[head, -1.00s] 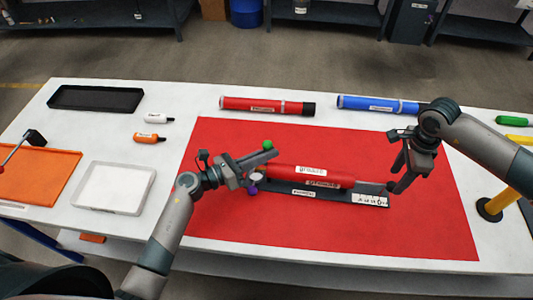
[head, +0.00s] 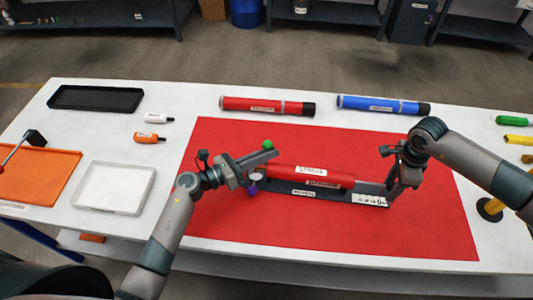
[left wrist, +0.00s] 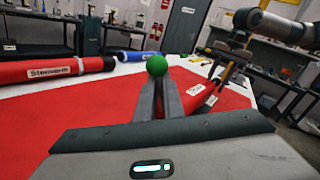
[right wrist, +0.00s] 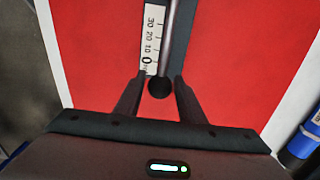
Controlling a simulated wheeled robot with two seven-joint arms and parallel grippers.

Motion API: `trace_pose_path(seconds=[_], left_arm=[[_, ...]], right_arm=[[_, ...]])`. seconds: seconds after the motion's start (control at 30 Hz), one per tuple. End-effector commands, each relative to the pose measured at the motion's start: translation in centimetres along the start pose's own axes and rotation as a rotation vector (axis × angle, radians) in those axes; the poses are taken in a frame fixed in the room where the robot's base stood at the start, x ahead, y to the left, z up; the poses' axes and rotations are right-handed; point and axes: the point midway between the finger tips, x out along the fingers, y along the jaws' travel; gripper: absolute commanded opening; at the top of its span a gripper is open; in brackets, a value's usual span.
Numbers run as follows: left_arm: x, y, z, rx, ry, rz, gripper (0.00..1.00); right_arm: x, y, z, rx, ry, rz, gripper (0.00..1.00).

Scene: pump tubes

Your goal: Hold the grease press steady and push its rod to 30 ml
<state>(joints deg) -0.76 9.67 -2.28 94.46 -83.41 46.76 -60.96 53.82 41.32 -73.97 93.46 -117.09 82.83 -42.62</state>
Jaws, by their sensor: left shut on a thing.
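The grease press (head: 311,175) is a red tube with white labels, lying in a dark cradle (head: 278,188) on a red mat. A white scale (head: 366,199) is at its right end. The green ball (left wrist: 157,65) also shows at the fingertips in the left wrist view. My right gripper (right wrist: 158,92) is open, its fingers either side of the grey rod's (right wrist: 170,40) black end knob (right wrist: 159,87), near the scale's 0, apparently apart from it.
A red tube (head: 266,106) and a blue tube (head: 383,105) lie behind the mat (head: 400,235). A black tray (head: 95,98), white tray (head: 113,187), orange tray (head: 40,178) and two small bottles (head: 148,137) are at the left. A yellow post (head: 495,203) stands at the right.

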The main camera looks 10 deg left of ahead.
Motion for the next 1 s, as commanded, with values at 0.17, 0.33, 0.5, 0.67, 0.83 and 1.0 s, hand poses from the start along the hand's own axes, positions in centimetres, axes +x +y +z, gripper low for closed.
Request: trace_pose_path(seconds=[0.17, 0.33, 0.5, 0.67, 0.83, 1.0], left_arm=[[0.0, 0.0, 0.0, 0.0, 0.001, 0.001, 0.0], [0.0, 0.0, 0.0, 0.0, 0.001, 0.001, 0.0], [0.0, 0.0, 0.0, 0.0, 0.001, 0.0, 0.0], [0.0, 0.0, 0.0, 0.0, 0.001, 0.0, 0.0], [0.0, 0.0, -0.1, 0.0, 0.001, -0.001, 0.0], [0.0, -0.1, -0.1, 0.0, 0.001, -0.001, 0.0]], right_arm=[[0.0, 0.0, 0.0, 0.0, 0.0, 0.0, 0.04], [0.0, 0.0, 0.1, 0.0, 0.0, 0.0, 0.04], [0.0, 0.0, 0.3, -0.001, -0.001, 0.0, 0.04], [0.0, 0.0, 0.7, -0.002, -0.002, 0.0, 0.04], [-0.1, 0.0, 1.0, -0.003, -0.003, 0.0, 0.04], [-0.1, 0.0, 1.3, -0.003, -0.004, 0.0, 0.04]])
